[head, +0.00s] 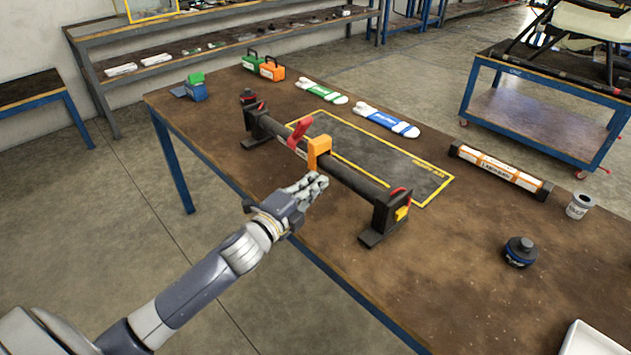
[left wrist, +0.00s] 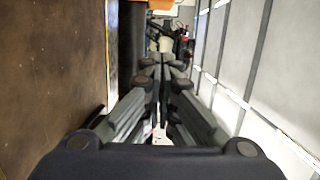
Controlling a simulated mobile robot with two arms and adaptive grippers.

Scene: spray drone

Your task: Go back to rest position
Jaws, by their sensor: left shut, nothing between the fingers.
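My left gripper (head: 316,182) is shut and empty. It is at the front edge of the brown workbench (head: 440,285), just in front of a black tube held between two black end stands (head: 345,178). An orange clamp (head: 319,150) and a red lever (head: 300,130) sit on the tube, close beyond the fingertips. My right gripper is not in view.
A black mat with yellow edging (head: 400,160) lies behind the tube. On the bench are an orange-labelled tube (head: 500,170), a grey cup (head: 578,205), a black round part (head: 520,251) and a white tray (head: 592,338). A blue cart (head: 540,105) stands beyond. Floor at lower left is clear.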

